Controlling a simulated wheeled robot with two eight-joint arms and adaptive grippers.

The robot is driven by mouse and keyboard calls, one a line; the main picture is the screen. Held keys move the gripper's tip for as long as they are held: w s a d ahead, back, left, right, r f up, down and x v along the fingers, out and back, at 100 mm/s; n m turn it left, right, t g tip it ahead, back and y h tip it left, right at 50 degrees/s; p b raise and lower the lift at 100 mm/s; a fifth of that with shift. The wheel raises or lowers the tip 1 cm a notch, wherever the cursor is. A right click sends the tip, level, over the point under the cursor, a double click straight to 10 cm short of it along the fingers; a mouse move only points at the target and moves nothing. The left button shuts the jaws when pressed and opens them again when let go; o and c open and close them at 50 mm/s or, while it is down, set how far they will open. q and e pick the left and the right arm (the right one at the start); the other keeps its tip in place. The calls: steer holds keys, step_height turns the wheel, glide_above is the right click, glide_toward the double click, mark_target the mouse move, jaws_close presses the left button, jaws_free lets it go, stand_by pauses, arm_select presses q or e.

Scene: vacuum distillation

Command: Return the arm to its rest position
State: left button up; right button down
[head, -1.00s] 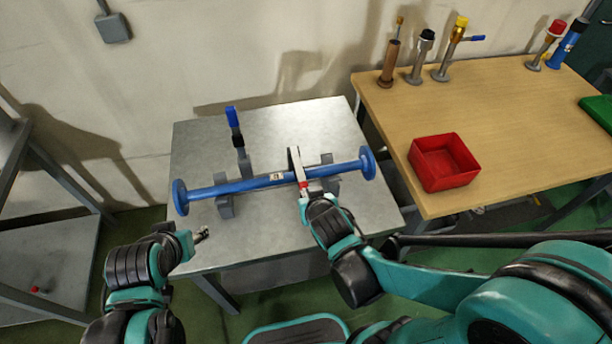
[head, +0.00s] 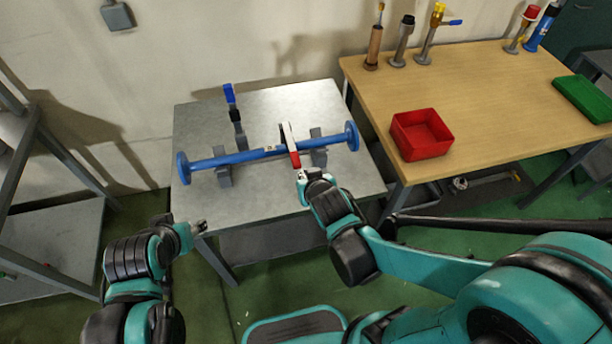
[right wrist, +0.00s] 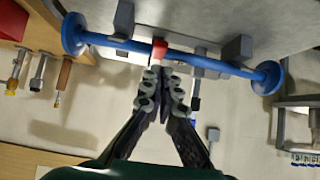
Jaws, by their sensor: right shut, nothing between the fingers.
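My right gripper (head: 302,177) is shut and empty, just in front of a blue pipe (head: 240,157) with round end flanges. In the right wrist view its fingertips (right wrist: 166,70) are together, close to a red piece (right wrist: 158,48) on the blue pipe (right wrist: 205,61). In the head view this is a red and white part (head: 292,152) crossing the pipe near its right support. I cannot tell whether the fingertips touch it. My left gripper (head: 200,227) is near the table's front left corner, away from the pipe; its jaw opening is unclear.
The pipe rests on grey supports on a metal table (head: 280,105). A blue-and-black-topped fitting (head: 233,110) stands behind it. The wooden table (head: 480,90) at right holds a red bin (head: 421,134), several upright tools and a green item (head: 584,98). A grey shelf (head: 50,235) stands at left.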

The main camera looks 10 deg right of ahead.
steer(key=shift+s, duration=0.1)
steer(key=s+d+r+g, duration=0.1)
steer(key=s+d+r, duration=0.1)
steer(key=s, duration=0.3)
steer(key=s+d+r+g+b, duration=0.1)
steer(key=s+d+r+g, duration=0.1)
steer(key=s+d, duration=0.2)
steer(key=s, duration=0.2)
steer(key=shift+s+r+b, duration=0.25)
steer(key=shift+s+b, duration=0.05)
stand_by(0.6)
